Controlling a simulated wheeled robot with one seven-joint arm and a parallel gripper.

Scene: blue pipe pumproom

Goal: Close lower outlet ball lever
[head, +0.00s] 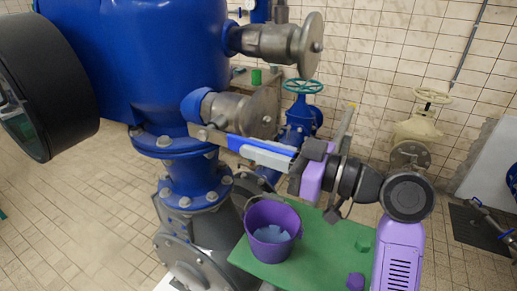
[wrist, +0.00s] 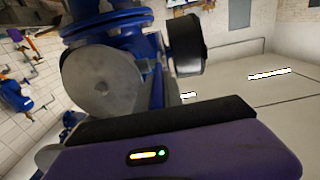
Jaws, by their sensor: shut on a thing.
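The lower outlet ball valve (head: 238,112) juts from the blue vessel's lower side and ends in a round grey flange. Its lever (head: 262,153), grey with a blue sleeve, runs from the valve to the right and slightly down, across the front of the outlet. My gripper (head: 303,168) comes from the right and is shut on the lever's outer end, which its fingers hide. In the wrist view a grey round flange (wrist: 102,82) shows beyond my purple gripper housing; the fingers and lever do not show there.
An upper outlet (head: 282,43) with a similar flange sits above. A purple bucket (head: 272,232) stands on a green table (head: 322,240) below my gripper. A teal handwheel valve (head: 302,88) is behind, and a beige valve (head: 420,128) stands right. Tiled floor is clear at left.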

